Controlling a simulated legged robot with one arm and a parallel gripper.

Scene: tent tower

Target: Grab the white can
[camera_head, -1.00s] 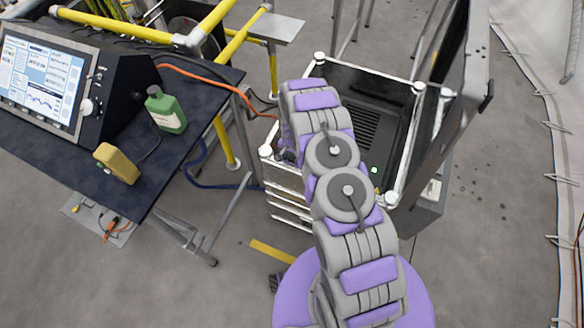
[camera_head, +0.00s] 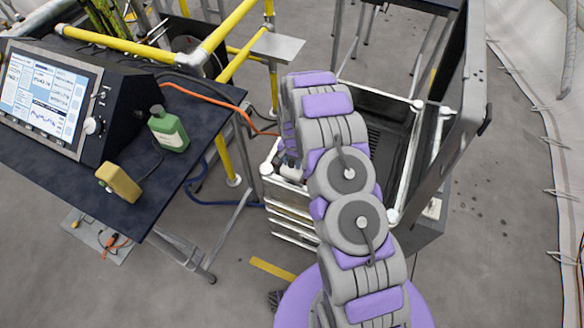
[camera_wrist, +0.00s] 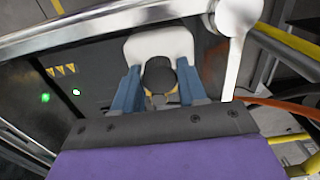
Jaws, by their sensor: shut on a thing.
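In the wrist view, my gripper (camera_wrist: 158,70) has its two blue fingers on either side of a white can (camera_wrist: 158,42), shut on it. A dark round part shows between the fingers and hides some of the can. The can is next to a metal rail of the open case. In the head view, a small white cylinder (camera_head: 291,172), seemingly the can, shows at the case's left edge beside my arm. The arm hides most of my gripper there.
The open case (camera_head: 412,150) has a raised lid (camera_head: 462,110) on its right. A dark table (camera_head: 190,155) at left holds a monitor (camera_head: 45,92), a green bottle (camera_head: 168,130) and a yellow device (camera_head: 119,182). Yellow rails (camera_head: 222,32) stand behind.

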